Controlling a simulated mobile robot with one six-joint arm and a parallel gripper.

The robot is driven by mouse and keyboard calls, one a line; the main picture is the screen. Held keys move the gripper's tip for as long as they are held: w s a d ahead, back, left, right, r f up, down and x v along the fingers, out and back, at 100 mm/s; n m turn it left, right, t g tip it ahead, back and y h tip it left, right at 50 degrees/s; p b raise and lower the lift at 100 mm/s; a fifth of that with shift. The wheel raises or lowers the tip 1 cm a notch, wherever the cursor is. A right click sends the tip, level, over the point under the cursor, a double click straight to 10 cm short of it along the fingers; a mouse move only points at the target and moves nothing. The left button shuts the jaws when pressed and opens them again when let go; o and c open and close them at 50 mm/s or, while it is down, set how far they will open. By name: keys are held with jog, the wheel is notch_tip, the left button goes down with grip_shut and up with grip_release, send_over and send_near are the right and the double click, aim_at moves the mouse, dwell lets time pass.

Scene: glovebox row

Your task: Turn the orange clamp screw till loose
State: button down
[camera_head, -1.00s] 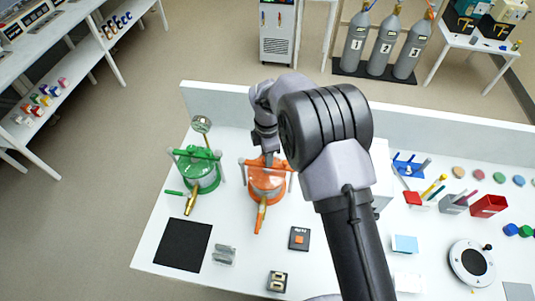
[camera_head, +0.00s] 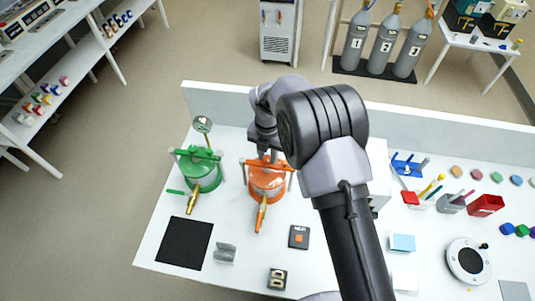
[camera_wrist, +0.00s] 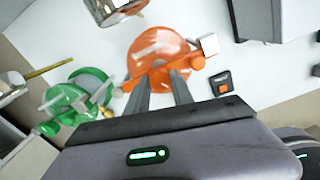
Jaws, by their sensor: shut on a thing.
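My gripper (camera_head: 266,155) comes down over the lid from above. In the wrist view the orange pot (camera_wrist: 158,45) lies just beyond my fingertips (camera_wrist: 161,73), which are closed at the clamp bar. The orange clamp screw is mostly hidden between the fingers, so its turn angle cannot be seen.
A green pot (camera_head: 199,172) with a gauge stands close on the left. A black mat (camera_head: 185,243), a metal block (camera_head: 225,253) and a small box with an orange button (camera_head: 299,237) lie in front. A low wall (camera_head: 225,103) runs behind.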

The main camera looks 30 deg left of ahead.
jog(key=shift+n, duration=1.1)
jog(key=c, duration=1.1)
grip_release()
notch_tip(320, 180, up, 8)
jog(key=shift+f, duration=0.1)
notch_tip(320, 180, up, 10)
jog(key=p, duration=0.9)
send_over(267, 158)
jog(key=shift+f, duration=0.15)
